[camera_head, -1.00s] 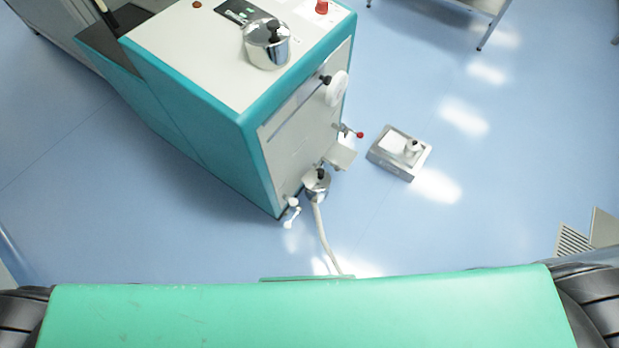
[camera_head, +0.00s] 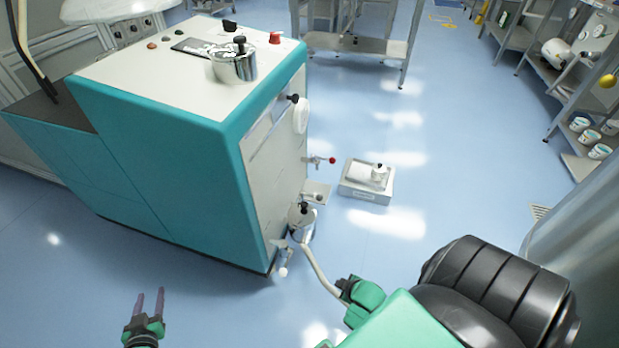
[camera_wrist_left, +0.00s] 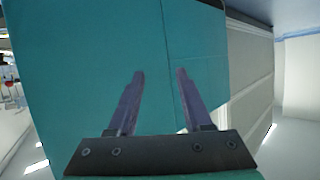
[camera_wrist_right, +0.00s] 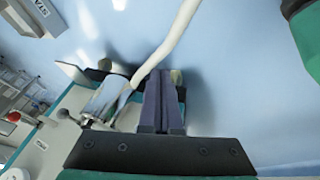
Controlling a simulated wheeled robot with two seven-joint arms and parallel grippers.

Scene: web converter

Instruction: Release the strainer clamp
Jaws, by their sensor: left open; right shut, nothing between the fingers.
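The teal and cream machine (camera_head: 190,140) stands at left of centre in the head view. Low on its right face hangs a metal strainer pot (camera_head: 302,222) with a black knob, and a pale hose (camera_head: 318,268) runs from it. A small white-ended handle (camera_head: 282,270) sits just below. I cannot make out which part is the clamp. My left gripper (camera_head: 149,294) is open and empty, in front of the machine's teal side; its fingers show in the left wrist view (camera_wrist_left: 160,72). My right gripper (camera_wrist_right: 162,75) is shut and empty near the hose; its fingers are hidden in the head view.
A red-tipped lever (camera_head: 322,160) and a white handwheel (camera_head: 300,115) stick out of the machine's right face. A grey box (camera_head: 366,184) lies on the floor to the right. A metal table (camera_head: 355,45) and shelves stand behind. Blue floor between is clear.

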